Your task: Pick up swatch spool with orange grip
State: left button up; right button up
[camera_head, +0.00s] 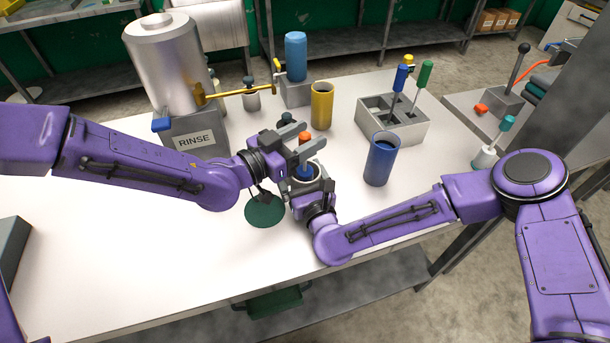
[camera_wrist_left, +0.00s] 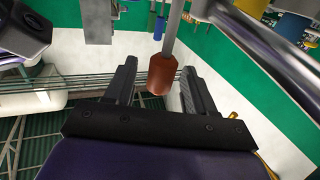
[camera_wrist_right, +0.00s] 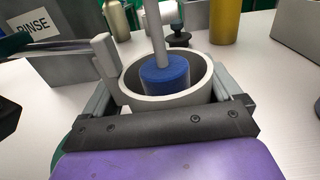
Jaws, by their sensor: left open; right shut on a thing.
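The swatch spool has an orange grip (camera_head: 305,136) on top of a thin stem. Its blue lower part (camera_wrist_right: 165,70) sits inside a pale round cup (camera_wrist_right: 178,102). My right gripper (camera_head: 310,184) is shut on this cup. My left gripper (camera_head: 301,142) is open, with its fingers at the height of the orange grip. In the left wrist view the orange grip (camera_wrist_left: 162,74) lies between the open fingers, with gaps at the sides. The bottom of the spool is hidden in the cup.
A yellow cylinder (camera_head: 322,106) and a blue cylinder (camera_head: 381,158) stand close by on the white table (camera_head: 140,270). A grey divided tray (camera_head: 405,133) holds blue-grip and green-grip spools. A metal drum on the RINSE block (camera_head: 190,137) stands behind my left arm. The table's front left is clear.

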pick_arm(q)
jog(key=shift+d, duration=0.15)
pick_arm(e)
jog(key=shift+d, duration=0.1)
pick_arm(q)
jog(key=shift+c, duration=0.9)
grip_shut()
jog(key=shift+r, duration=0.15)
notch_tip(320, 180, up, 10)
jog(key=shift+f, duration=0.1)
pick_arm(e)
jog(key=o, duration=0.9)
jog(key=shift+o, duration=0.2)
jog(key=shift+s, duration=0.15)
